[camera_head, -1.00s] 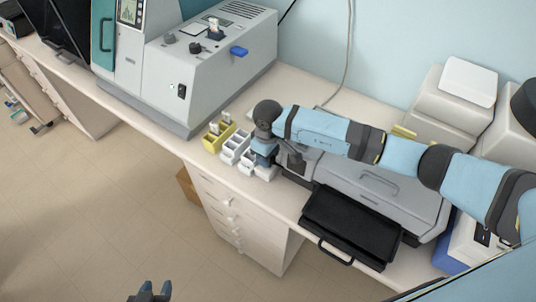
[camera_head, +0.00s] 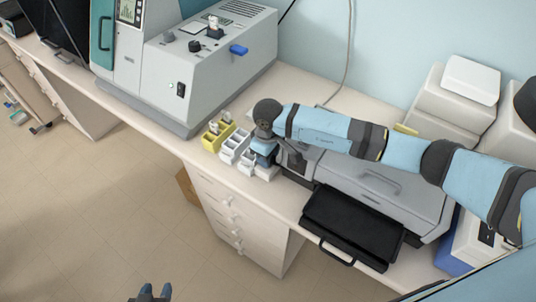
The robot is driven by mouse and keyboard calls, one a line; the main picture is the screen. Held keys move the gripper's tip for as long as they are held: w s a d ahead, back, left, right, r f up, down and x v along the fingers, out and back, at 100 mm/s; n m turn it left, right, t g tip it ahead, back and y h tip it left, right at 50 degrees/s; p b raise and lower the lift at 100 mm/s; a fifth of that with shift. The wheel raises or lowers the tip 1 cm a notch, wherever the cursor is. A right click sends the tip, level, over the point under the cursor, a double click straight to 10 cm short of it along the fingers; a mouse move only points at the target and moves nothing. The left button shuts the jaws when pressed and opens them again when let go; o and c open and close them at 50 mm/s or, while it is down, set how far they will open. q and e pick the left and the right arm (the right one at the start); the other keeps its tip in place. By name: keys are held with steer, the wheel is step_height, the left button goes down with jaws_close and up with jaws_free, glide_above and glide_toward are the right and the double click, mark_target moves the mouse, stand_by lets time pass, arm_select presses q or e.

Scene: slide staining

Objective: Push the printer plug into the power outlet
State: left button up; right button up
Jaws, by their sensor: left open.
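I cannot make out the printer plug or the power outlet in the head view. My left gripper (camera_head: 150,293) shows only as two dark fingertips at the bottom edge, apart and empty, over the floor in front of the counter. My right arm reaches in from the right across the counter. Its gripper (camera_head: 263,151) is at the white racks (camera_head: 237,148), pointing down; its fingers are too hidden to tell whether they are open or hold anything.
A large grey machine (camera_head: 205,75) stands at the back left. A yellow rack (camera_head: 216,137) is beside the white ones. A grey device (camera_head: 375,190) with a black tray (camera_head: 350,222) sits under my right arm. A cable (camera_head: 348,60) hangs down the wall. Drawers (camera_head: 232,205) are below the counter.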

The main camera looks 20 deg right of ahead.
arm_select(q)
steer(key=shift+w+f+b, duration=0.1)
steer(key=shift+f+b, duration=0.3)
steer(key=shift+f, duration=0.05)
arm_select(e)
steer(key=shift+f, duration=0.4)
arm_select(q)
steer(key=shift+w+r, duration=0.15)
steer(key=shift+w, duration=0.15)
arm_select(e)
steer(key=o, duration=0.9)
steer(key=shift+o, duration=0.2)
arm_select(q)
steer(key=f+b, duration=0.1)
steer(key=d+f+b, duration=0.1)
steer(key=b, duration=0.1)
steer(key=shift+s+f+h, duration=0.1)
steer(key=shift+f+h, duration=0.2)
arm_select(e)
step_height(320, 180, up, 14)
steer(key=shift+f, duration=0.15)
